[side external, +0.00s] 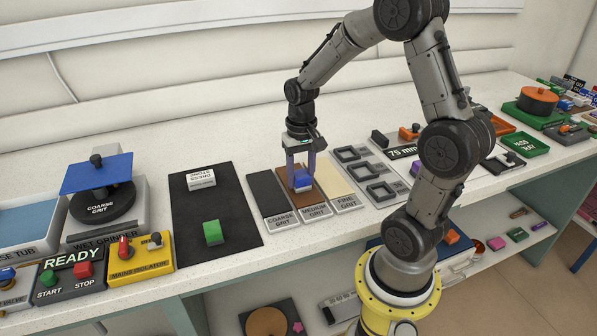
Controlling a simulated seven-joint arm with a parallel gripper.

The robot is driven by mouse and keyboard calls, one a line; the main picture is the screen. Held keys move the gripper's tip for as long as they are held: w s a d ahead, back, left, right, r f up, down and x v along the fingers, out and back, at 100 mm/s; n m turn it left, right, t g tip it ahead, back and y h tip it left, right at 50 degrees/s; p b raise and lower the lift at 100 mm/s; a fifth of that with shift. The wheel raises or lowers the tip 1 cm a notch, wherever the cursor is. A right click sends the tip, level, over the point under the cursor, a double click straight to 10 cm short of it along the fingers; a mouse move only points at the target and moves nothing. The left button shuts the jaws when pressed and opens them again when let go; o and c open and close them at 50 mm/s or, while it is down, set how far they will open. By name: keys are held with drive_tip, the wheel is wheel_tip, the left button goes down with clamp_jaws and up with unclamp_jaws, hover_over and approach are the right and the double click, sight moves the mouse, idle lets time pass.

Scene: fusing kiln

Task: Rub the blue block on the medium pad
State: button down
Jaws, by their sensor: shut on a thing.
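My gripper (301,168) points down over the brown medium grit pad (316,202), which lies between the dark coarse grit pad (267,190) and the pale fine grit pad (334,180). The gripper is shut on the blue block (302,182), holding it between its two purple fingers. The block is over the medium pad. I cannot tell from this view whether its underside touches the pad.
A green block (213,232) and a white dressing stone (201,180) lie on a black mat (210,204) to the left. A wet grinder (128,215) stands further left. Grey square frames (366,172) stand to the right of the pads.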

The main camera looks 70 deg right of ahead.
sight(306, 194)
drive_tip(key=shift+s+a+f, duration=0.1)
drive_tip(key=shift+s+a, duration=0.95)
drive_tip(key=shift+s, duration=0.05)
drive_tip(key=shift+w+d, duration=3.25)
drive_tip(key=shift+w, duration=0.05)
drive_tip(key=shift+s+a, duration=1.65)
drive_tip(key=shift+a, duration=0.05)
idle(1.5)
